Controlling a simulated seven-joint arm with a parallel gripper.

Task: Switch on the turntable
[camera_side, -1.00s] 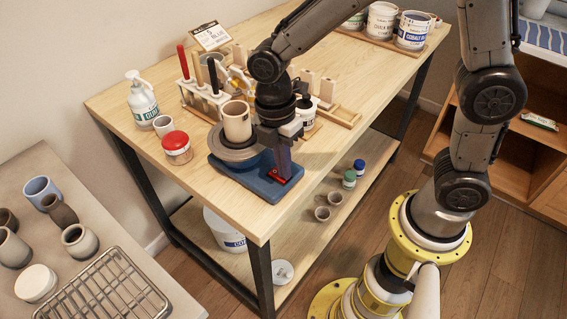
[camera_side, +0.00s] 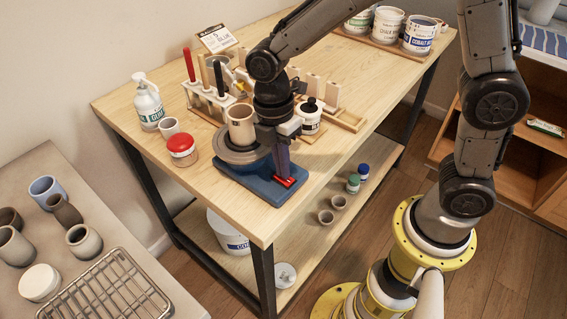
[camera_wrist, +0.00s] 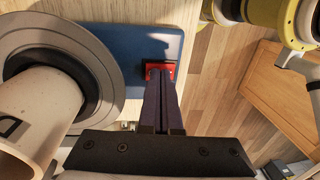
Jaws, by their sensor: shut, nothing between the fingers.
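The turntable has a blue base (camera_side: 262,188) and a round grey wheel (camera_side: 225,150) at the front of the wooden table. A beige clay cup (camera_side: 240,126) stands on the wheel; the wheel (camera_wrist: 103,62) and cup (camera_wrist: 40,112) also fill the left of the wrist view. A red switch (camera_side: 286,182) sits near the right end of the base. My gripper (camera_side: 284,177) is shut and empty, pointing down at the switch. In the wrist view its fingertips (camera_wrist: 160,78) overlap the red switch (camera_wrist: 153,67) and hide part of it. I cannot tell which way the switch is set.
A red-lidded jar (camera_side: 182,150), a small cup (camera_side: 168,127) and a pump bottle (camera_side: 148,103) stand left of the turntable. A tool rack (camera_side: 212,98) and a black-lidded jar (camera_side: 310,120) stand behind it. The table's front edge is close to the base.

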